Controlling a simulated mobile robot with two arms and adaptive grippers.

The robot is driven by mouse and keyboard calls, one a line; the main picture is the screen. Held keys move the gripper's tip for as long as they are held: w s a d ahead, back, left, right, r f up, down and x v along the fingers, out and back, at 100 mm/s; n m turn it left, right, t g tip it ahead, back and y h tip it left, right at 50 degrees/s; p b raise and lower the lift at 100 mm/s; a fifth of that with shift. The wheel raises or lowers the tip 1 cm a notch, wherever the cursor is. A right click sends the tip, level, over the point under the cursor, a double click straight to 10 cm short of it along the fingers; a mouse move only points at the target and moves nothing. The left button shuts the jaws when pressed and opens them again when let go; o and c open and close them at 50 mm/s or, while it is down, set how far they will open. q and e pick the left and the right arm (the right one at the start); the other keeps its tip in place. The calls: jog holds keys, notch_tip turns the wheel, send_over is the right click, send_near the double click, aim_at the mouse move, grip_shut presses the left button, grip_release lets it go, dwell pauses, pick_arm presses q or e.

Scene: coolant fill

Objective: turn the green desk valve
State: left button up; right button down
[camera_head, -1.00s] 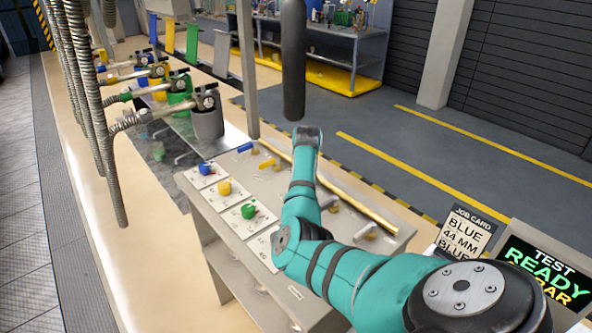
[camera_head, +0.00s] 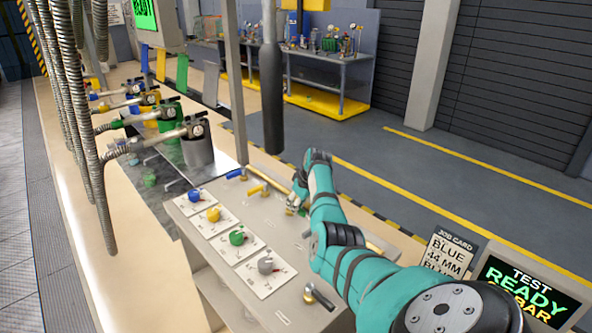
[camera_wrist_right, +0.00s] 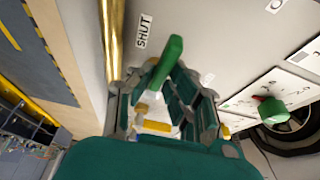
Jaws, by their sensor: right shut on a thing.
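The green desk valve's lever (camera_wrist_right: 165,65) stands between my right gripper's fingers (camera_wrist_right: 163,88) in the right wrist view, its tip poking out past them. The gripper is shut on it. The lever points obliquely, near a SHUT label (camera_wrist_right: 143,30). In the head view my right gripper (camera_head: 297,202) is low at the desk panel (camera_head: 182,208), just right of the yellow lever (camera_head: 257,189). There the green lever is mostly hidden by the gripper and arm. My left gripper is not in view.
A brass pipe (camera_wrist_right: 116,40) runs close beside the gripper. Blue, yellow, green (camera_head: 237,238) and grey (camera_head: 265,264) dial knobs line the panel's left side. A blue lever (camera_head: 235,174) and a grey lever (camera_head: 318,297) flank the gripper. A dark post (camera_head: 271,98) hangs behind.

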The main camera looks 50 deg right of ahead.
jog(key=shift+w+d+r, duration=0.1)
jog(key=shift+d+r, duration=0.25)
jog(key=shift+r, duration=0.1)
jog(key=c, duration=1.3)
grip_release()
jog(key=shift+c, duration=0.2)
jog(key=shift+f, duration=0.35)
jog(key=shift+a+r, duration=0.1)
jog(key=v, duration=1.2)
